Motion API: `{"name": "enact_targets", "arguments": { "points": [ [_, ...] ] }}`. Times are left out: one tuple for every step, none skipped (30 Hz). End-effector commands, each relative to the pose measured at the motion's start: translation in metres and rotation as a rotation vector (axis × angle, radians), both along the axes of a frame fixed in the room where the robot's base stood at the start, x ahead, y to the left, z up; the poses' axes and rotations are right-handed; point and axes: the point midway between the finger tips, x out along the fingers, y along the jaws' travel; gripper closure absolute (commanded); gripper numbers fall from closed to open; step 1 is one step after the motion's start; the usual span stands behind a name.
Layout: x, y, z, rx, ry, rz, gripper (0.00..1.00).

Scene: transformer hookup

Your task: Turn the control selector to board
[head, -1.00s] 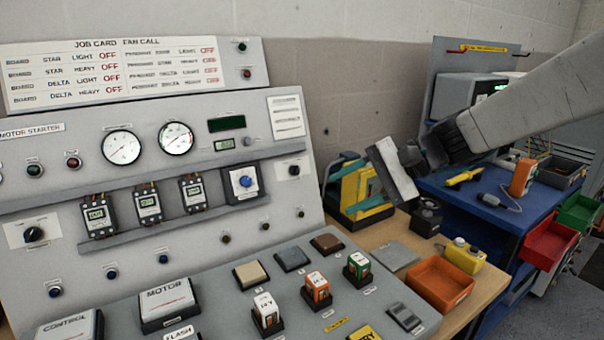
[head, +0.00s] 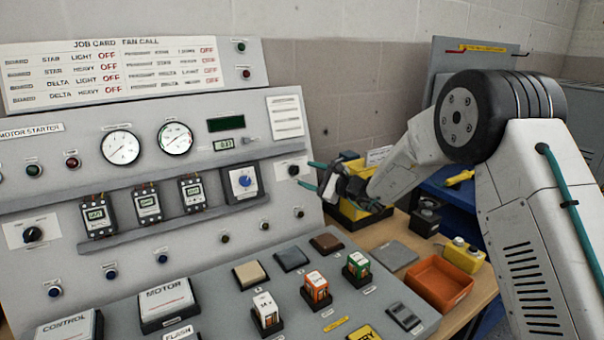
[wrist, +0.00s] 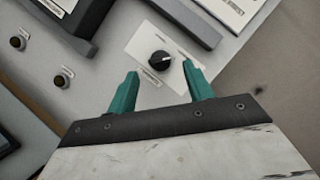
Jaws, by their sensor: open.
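A black selector knob (head: 294,170) sits on a white plate at the right end of the panel. It also shows in the wrist view (wrist: 160,60), with a pale pointer mark toward the right. Its plate lettering is too small to read. My gripper (head: 309,175) is open, its teal fingers pointing at this knob from the right. In the wrist view the fingertips (wrist: 160,71) are spread to either side below the knob, apart from it. Another black selector (head: 33,234) is on a white plate at the panel's far left.
A blue knob (head: 245,181) on a dark-framed plate is left of the selector. Small push buttons (head: 299,212) lie below it. The sloping desk holds several blocks, and an orange tray (head: 440,283) stands at right. A yellow case (head: 352,190) is behind my gripper.

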Motion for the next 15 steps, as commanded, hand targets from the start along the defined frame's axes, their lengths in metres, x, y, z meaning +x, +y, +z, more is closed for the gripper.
{"name": "enact_targets", "arguments": {
  "points": [
    [0.004,0.007,0.000,-0.001,-0.001,0.001,0.49],
    [0.007,0.011,0.000,-0.001,-0.001,0.001,0.49],
    [0.010,0.016,0.000,-0.001,-0.002,0.001,0.49],
    [0.012,0.019,-0.001,-0.002,-0.001,0.002,0.49],
    [0.014,0.022,0.000,-0.002,-0.001,0.002,0.49],
    [0.016,0.025,0.000,-0.002,-0.001,0.002,0.49],
    [0.017,0.026,0.000,-0.001,0.000,0.002,0.49],
    [0.018,0.028,0.000,-0.001,0.000,0.002,0.49],
    [0.019,0.029,0.000,-0.002,0.000,0.001,0.49],
    [0.020,0.030,0.000,-0.001,0.000,0.001,0.49],
    [0.020,0.030,0.000,-0.001,0.000,0.001,0.49],
    [0.020,0.031,0.000,-0.001,0.000,0.001,0.49],
    [0.020,0.031,0.000,-0.001,0.000,0.001,0.49],
    [0.020,0.031,0.000,-0.001,0.000,0.001,0.49],
    [0.020,0.031,0.000,-0.001,0.000,0.001,0.49]
  ]
}}
